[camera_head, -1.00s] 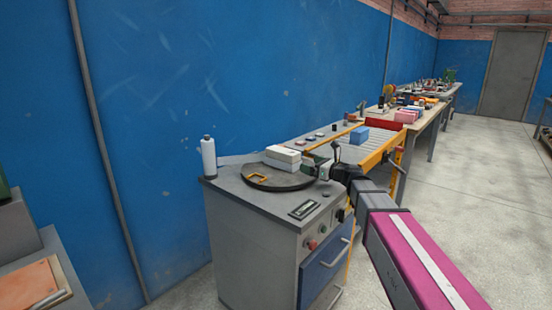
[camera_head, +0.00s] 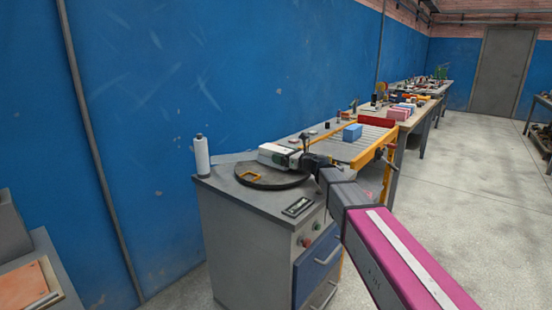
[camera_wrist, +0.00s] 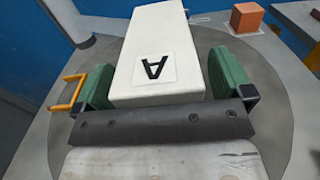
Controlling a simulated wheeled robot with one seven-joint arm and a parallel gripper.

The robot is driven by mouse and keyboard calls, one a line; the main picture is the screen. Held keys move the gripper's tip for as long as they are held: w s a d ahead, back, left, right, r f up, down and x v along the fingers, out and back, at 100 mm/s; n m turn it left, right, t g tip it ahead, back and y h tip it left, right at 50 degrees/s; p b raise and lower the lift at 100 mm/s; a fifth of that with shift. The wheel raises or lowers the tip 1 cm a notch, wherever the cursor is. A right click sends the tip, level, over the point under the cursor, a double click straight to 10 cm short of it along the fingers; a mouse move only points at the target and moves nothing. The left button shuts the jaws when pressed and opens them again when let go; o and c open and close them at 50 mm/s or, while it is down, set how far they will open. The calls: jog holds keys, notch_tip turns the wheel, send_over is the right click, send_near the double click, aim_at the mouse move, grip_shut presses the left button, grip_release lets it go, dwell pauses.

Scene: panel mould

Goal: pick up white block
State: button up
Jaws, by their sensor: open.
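The white block (camera_wrist: 155,68) lies on a dark round plate (camera_wrist: 265,75), with a black letter A on a label facing the wrist camera. My gripper (camera_wrist: 160,85) is open, with one green-padded finger on each side of the block's near end. A strip of plate shows between the block and the right finger, and the left finger is close to the block. In the head view the white block (camera_head: 271,151) sits on the plate (camera_head: 245,179), partly hidden by my gripper (camera_head: 288,158).
The plate is on a grey cabinet (camera_head: 240,235). A yellow handle-shaped piece (camera_wrist: 68,92) lies left of my gripper. An orange cube (camera_wrist: 246,17) stands beyond it at right. A white bottle (camera_head: 201,155) stands at the cabinet's left corner. A roller conveyor (camera_head: 345,146) carries a blue block (camera_head: 352,132).

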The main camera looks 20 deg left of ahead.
jog(key=c, duration=1.4)
jog(key=shift+r, duration=0.1)
